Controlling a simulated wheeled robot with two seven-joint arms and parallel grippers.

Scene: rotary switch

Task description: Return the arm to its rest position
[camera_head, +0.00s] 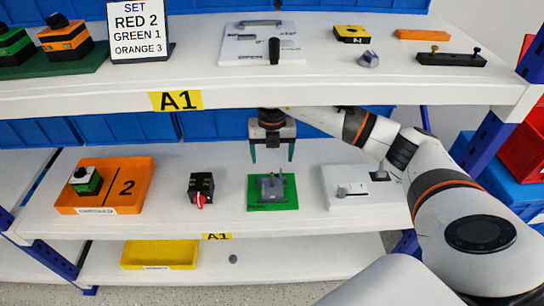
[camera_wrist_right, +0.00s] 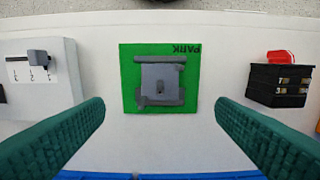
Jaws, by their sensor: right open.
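My right gripper (camera_head: 272,155) hangs fingers-down under the upper shelf, above and behind the green square pad (camera_head: 253,195). It is open and nothing is between its fingers. In the right wrist view its two green fingers (camera_wrist_right: 160,107) stand wide apart. There the green pad (camera_wrist_right: 128,80) is marked PARK and lies ahead of the gap between the fingertips. A grey fixture (camera_head: 271,187) sits on the pad; it also shows in the right wrist view (camera_wrist_right: 161,82). The fingers are apart from it. My left gripper is in neither view.
The upper shelf edge (camera_head: 330,100) is just above my right arm. A black box with a red knob (camera_head: 200,187) and an orange tray (camera_head: 140,170) are left of the pad; a white slider panel (camera_head: 350,202) is right. Bare shelf lies between them.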

